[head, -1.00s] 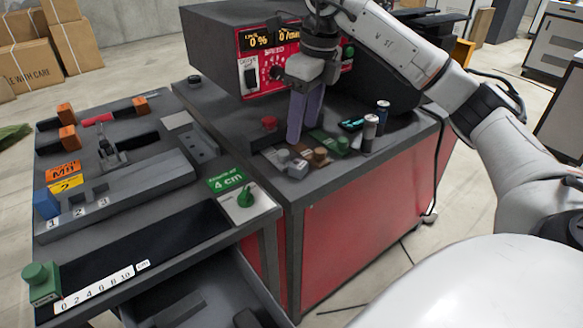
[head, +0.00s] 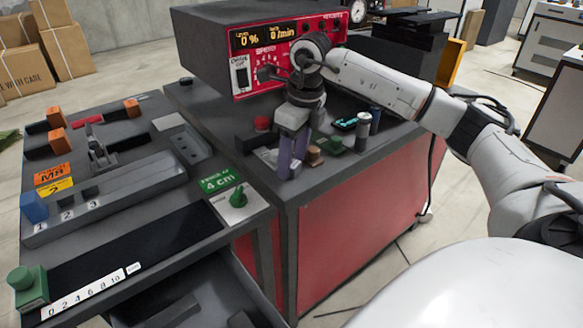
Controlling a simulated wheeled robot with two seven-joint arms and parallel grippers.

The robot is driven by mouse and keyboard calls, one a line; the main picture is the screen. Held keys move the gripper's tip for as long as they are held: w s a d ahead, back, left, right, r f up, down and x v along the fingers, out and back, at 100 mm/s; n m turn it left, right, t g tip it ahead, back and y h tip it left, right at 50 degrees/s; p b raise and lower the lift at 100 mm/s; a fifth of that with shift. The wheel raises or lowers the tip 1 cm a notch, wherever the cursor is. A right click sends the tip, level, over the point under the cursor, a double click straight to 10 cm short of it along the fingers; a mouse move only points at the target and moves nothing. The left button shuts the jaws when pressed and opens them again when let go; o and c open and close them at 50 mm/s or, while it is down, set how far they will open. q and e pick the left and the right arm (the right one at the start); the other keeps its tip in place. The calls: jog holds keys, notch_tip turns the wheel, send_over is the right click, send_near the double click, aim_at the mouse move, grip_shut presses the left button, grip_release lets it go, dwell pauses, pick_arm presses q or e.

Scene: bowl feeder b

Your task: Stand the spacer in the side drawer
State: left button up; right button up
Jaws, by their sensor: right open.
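My right gripper (head: 290,168) is open over the front left of the red cabinet's top, its two purple-grey fingers pointing down among a group of small parts. A small grey part (head: 297,170) is right at the fingertips, and a brown round part (head: 314,156) stands just to their right. I cannot tell which part is the spacer, or whether a finger touches one; the fingers hide some of the group. An open drawer (head: 262,295) shows at the bottom, below the left bench, with dark shapes inside. My left gripper is out of view.
A green part (head: 335,145) and small cans (head: 363,124) stand right of the gripper. A red knob (head: 262,123) is to its left, and the red control box (head: 262,50) rises behind.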

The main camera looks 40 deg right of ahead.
grip_shut()
